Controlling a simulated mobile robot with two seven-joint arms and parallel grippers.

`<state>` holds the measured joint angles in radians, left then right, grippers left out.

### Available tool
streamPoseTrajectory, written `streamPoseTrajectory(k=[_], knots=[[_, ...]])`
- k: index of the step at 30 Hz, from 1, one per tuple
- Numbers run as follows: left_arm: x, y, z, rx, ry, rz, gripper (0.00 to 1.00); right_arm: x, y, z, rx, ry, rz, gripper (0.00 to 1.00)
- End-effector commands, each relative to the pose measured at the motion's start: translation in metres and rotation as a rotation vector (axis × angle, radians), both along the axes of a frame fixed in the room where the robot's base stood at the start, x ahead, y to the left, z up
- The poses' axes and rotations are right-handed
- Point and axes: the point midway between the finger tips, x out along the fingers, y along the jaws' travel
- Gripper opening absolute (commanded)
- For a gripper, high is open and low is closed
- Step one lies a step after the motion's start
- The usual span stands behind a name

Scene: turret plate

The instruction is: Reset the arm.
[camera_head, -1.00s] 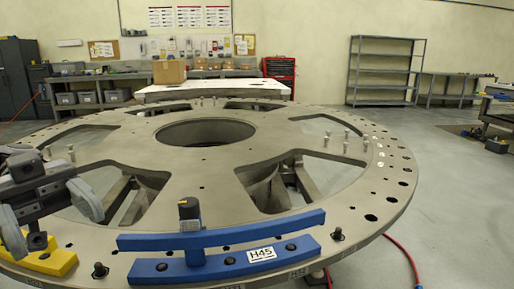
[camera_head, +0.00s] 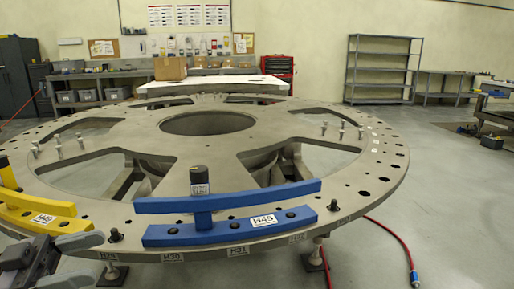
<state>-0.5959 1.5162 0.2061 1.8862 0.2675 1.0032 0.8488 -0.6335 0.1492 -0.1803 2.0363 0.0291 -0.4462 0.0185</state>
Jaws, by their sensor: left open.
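My left gripper (camera_head: 82,254) is low at the left edge of the head view, in front of the plate's near rim. Its grey fingers are open and hold nothing that I can see. My right gripper is not in view. The big round turret plate (camera_head: 212,170) fills the middle. A blue bracket (camera_head: 230,232) labelled H45 sits on its near rim, with a raised blue bar and a dark-topped post. A yellow bracket (camera_head: 40,217) labelled H49 sits on the rim to the left, just behind the gripper and partly cut off by the frame edge.
A dark stud (camera_head: 114,236) stands on the rim between the brackets, and several pale pins (camera_head: 342,130) stand farther back. A support foot (camera_head: 112,274) and a red hose (camera_head: 400,241) are below the plate. Open floor (camera_head: 455,205) lies to the right.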

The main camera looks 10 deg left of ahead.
Motion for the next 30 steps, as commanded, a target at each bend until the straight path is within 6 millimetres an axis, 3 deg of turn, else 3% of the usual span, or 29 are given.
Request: streamPoseTrajectory(k=[1,7,14,20,24,30], knots=[[0.002,0.006,-0.024,-0.013,0.007,0.085,0.64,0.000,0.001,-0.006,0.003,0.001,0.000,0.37],[0.009,0.022,-0.109,0.006,0.059,0.396,0.64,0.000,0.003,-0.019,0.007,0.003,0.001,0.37],[0.000,0.019,-0.208,0.070,0.190,0.685,0.64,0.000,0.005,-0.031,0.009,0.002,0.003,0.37],[-0.020,-0.008,-0.288,0.152,0.352,0.858,0.64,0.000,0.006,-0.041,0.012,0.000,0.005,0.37],[-0.037,-0.038,-0.335,0.216,0.482,0.930,0.64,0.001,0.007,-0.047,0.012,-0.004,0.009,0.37],[-0.058,-0.086,-0.377,0.296,0.647,0.961,0.64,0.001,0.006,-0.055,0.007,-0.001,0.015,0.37]])
